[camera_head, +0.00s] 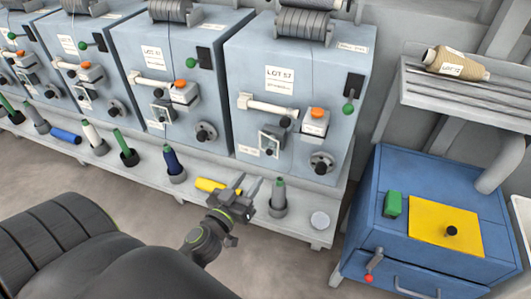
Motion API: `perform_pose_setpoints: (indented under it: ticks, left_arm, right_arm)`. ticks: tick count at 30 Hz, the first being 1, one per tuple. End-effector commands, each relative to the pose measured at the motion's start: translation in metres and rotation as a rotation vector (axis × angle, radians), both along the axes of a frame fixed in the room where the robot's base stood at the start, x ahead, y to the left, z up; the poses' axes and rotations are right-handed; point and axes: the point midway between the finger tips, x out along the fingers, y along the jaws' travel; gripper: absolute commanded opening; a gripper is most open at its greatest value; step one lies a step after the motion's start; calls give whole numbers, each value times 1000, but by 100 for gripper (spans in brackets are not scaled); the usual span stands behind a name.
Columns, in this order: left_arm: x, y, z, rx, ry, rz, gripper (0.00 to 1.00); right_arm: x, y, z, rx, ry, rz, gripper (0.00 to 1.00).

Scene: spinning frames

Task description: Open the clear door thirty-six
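Several blue-grey spinning machines stand in a row, each with a small framed panel low on its front that may be a clear door. The nearest machine's framed panel (271,141) looks closed; another framed panel (161,113) is on the machine to its left. I cannot read the number thirty-six on any of them. My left gripper (249,184) is open and empty, in front of the nearest machine's lower shelf, below and left of its framed panel, apart from it. My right gripper is not in view.
A dark blue bobbin (172,162) stands farther left. A blue cabinet (379,226) with a yellow plate is at right. The floor ahead is clear.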

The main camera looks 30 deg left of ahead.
Motion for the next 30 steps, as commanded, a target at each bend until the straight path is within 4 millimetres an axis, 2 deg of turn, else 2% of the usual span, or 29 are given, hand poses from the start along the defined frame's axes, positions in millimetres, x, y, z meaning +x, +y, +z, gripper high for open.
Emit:
perform_pose_setpoints:
  ticks: [1,9,15,21,29,30]
  left_arm:
    - [11,1,4,0,-2,-2,40]
    - [61,7,2,1,-1,0,40]
    - [89,10,1,1,-1,0,40]
    - [100,11,0,1,1,1,40]
    - [101,11,0,0,1,1,40]
    - [101,11,0,0,1,1,37]
  right_arm:
    - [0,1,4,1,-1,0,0]
    - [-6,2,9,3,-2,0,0]
    - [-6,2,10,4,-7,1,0]
    - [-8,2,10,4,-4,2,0]
    - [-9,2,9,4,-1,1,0]
    - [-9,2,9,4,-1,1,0]
